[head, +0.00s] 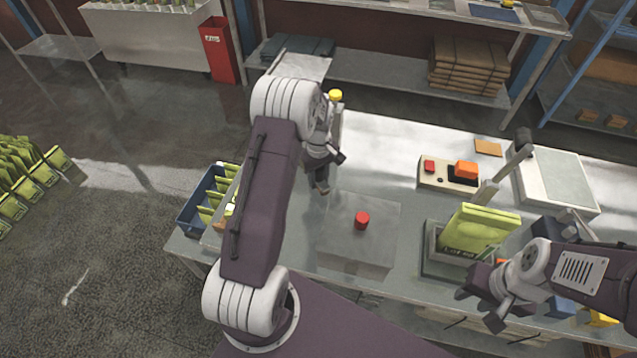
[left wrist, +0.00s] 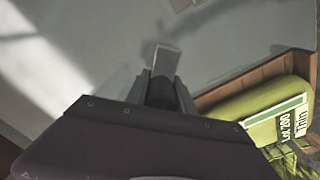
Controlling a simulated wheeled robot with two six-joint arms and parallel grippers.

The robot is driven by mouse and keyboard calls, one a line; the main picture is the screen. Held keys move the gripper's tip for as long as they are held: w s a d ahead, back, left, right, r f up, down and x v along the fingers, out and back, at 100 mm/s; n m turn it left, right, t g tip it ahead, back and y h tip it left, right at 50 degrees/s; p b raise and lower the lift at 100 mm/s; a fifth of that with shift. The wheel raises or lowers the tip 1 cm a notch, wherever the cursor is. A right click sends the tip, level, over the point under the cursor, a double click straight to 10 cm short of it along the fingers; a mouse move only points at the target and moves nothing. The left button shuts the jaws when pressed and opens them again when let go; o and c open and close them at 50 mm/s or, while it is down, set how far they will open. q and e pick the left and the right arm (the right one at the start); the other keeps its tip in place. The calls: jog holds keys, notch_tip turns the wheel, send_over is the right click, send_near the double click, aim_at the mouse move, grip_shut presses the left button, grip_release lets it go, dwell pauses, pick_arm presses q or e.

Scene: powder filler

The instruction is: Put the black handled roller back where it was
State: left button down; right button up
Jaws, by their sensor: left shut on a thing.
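My left gripper (head: 323,172) is above the left part of the metal table. It is shut on a black-handled tool (left wrist: 164,75), which I take for the black-handled roller. In the left wrist view its dark handle sits between the fingertips (left wrist: 163,92), and a pale grey flat end points away from them. In the head view its lower end shows small and dark below the gripper; whether it touches the table I cannot tell. My right gripper (head: 478,308) is open and empty at the front right, near the green bag (head: 478,230).
A blue crate of green packets (head: 202,195) stands at the table's left end. A grey plate with a red knob (head: 362,220) lies mid-table. A black-tipped lever (head: 522,140) rises beside the bag. A control box (head: 448,175) and scale (head: 560,180) stand behind.

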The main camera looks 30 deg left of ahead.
pick_arm(q)
notch_tip(320, 180, down, 2)
jog(key=shift+f, duration=0.3)
jog(key=shift+f, duration=0.15)
jog(key=c, duration=1.1)
grip_release()
jog(key=shift+r, duration=0.2)
notch_tip(320, 180, up, 12)
jog(key=shift+r+b, duration=0.1)
jog(key=shift+b, duration=0.55)
